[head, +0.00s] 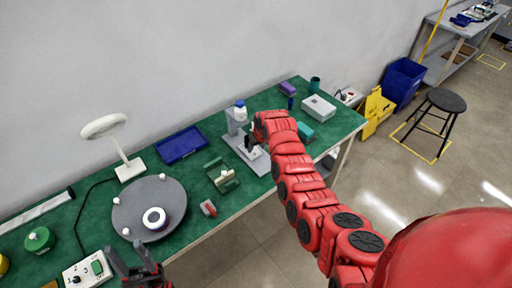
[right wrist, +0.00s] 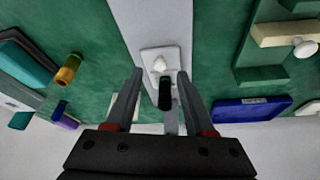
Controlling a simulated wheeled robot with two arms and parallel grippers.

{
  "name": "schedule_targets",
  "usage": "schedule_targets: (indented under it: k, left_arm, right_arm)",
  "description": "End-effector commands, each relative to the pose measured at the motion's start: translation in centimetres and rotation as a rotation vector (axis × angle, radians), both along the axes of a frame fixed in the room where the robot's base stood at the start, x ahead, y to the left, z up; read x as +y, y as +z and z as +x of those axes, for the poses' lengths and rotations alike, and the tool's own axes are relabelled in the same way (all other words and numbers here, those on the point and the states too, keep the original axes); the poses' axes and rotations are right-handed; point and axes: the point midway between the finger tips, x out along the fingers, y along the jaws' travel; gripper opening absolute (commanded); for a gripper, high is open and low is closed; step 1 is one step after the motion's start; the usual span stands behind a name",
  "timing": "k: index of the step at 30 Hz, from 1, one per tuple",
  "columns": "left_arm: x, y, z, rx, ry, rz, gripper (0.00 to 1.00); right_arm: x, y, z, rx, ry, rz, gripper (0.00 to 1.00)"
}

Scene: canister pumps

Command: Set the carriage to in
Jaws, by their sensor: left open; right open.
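A grey device (head: 236,124) with an upright column and a white-and-blue bottle (head: 240,110) on top stands near the table's middle. I cannot tell which part is the carriage. My right gripper (right wrist: 160,74) is open over the grey device, fingers either side of the black part; contact is unclear. My left gripper (head: 131,256) is open at lower left.
A grey round turntable (head: 128,200) with a white ring, a lamp (head: 128,166) and a blue tray (head: 181,145) are on the left. A red-and-grey item (head: 208,208) lies at the front edge. A white box (head: 318,107) and teal block (head: 305,132) are on the right.

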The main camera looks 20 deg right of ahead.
Motion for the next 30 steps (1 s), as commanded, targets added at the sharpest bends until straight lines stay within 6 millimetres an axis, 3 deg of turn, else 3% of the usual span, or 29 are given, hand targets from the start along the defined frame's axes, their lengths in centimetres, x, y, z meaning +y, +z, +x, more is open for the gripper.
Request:
schedule_targets:
  k: [11, 24, 30]
  left_arm:
    - [0.0, 0.5, 0.0, 0.0, 0.0, 0.0, 0.5]
    - [0.0, 0.5, 0.0, 0.0, 0.0, 0.0, 0.5]
    - [0.0, 0.5, 0.0, 0.0, 0.0, 0.0, 0.5]
  right_arm:
    - [0.1, -1.9, 0.9, 0.003, 0.003, -0.001, 0.54]
    - [0.1, -2.3, 1.0, -0.002, 0.0, 0.0, 0.54]
    - [0.1, -2.3, 1.0, -0.001, 0.0, 0.0, 0.2]
